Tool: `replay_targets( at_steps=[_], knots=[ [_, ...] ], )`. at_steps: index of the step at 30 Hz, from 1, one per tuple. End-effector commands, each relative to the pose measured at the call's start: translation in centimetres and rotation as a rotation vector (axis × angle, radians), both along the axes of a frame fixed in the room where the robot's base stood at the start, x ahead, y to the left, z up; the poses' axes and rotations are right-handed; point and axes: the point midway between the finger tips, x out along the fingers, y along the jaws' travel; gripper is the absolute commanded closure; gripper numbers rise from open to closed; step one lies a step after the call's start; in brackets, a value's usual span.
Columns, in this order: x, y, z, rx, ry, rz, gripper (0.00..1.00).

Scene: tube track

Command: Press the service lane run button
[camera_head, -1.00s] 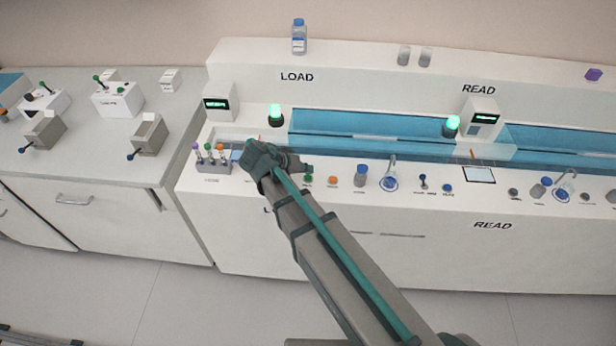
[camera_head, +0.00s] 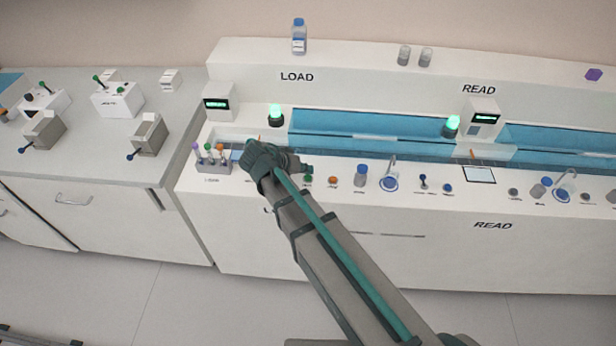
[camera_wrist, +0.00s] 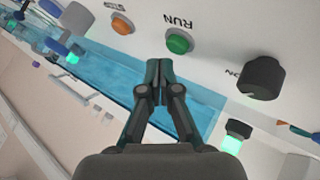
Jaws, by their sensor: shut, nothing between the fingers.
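The green run button (camera_wrist: 179,42) shows in the wrist view on the white panel, with the word RUN beside it. In the head view the green button (camera_head: 308,179) sits on the front ledge, just right of my arm's end. My gripper (camera_wrist: 154,72) is shut and empty. Its fingertips appear just short of the green button in the wrist view; the picture does not show whether they touch the panel. An orange button (camera_wrist: 122,23) is beside the green one.
A black knob (camera_wrist: 262,78) stands on the other side of the green button. A tube rack (camera_head: 213,164) is left of my arm on the ledge. A blue-capped bottle (camera_head: 361,175) stands to the right. The blue channel (camera_head: 350,145) runs behind.

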Motion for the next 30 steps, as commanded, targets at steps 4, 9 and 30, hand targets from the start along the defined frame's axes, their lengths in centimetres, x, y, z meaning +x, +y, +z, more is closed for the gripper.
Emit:
replay_targets(
  at_steps=[4,9,30],
  knots=[
    [0.00,0.01,-0.65,0.000,0.000,0.000,1.00],
    [0.00,0.01,-0.77,0.000,0.000,0.000,1.00],
    [0.00,0.01,-1.17,0.000,0.000,0.000,1.00]
  ],
)
